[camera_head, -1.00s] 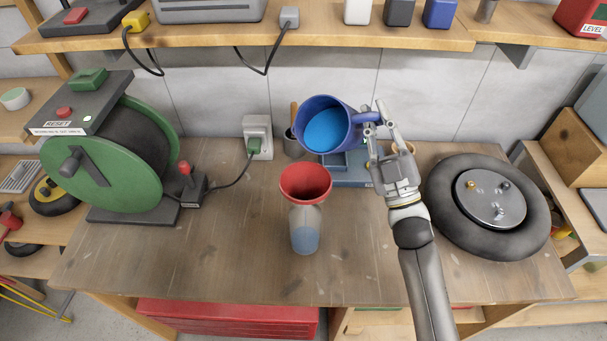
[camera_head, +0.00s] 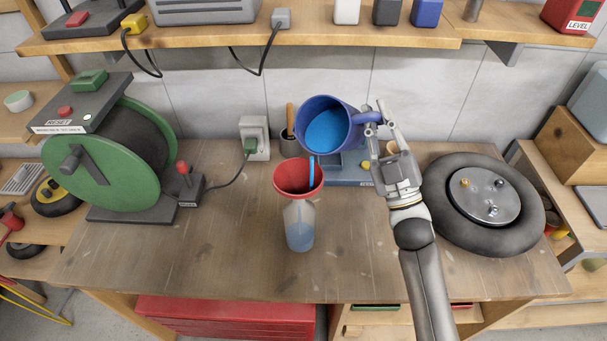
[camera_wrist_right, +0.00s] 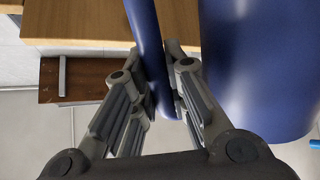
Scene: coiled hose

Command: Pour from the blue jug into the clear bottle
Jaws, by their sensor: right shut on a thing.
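The blue jug (camera_head: 345,107) is tilted with its mouth toward the left and front, and blue liquid shows inside it. A thin blue stream (camera_head: 311,170) runs from its lip down into the red funnel (camera_head: 290,188). The funnel sits in the top of the clear bottle (camera_head: 299,228), which stands upright on the bench with bluish liquid in its lower part. My right gripper (camera_head: 376,122) is shut on the jug's handle; the right wrist view shows the handle (camera_wrist_right: 152,60) between the fingers and the jug body (camera_wrist_right: 262,60) beside them. My left gripper is not in view.
A green hose reel (camera_head: 95,170) stands at the left of the bench (camera_head: 200,262), with a small lever box (camera_head: 186,188) beside it. A blue device (camera_head: 360,175) lies behind the funnel. A black tyre (camera_head: 450,225) lies at the right. The front of the bench is clear.

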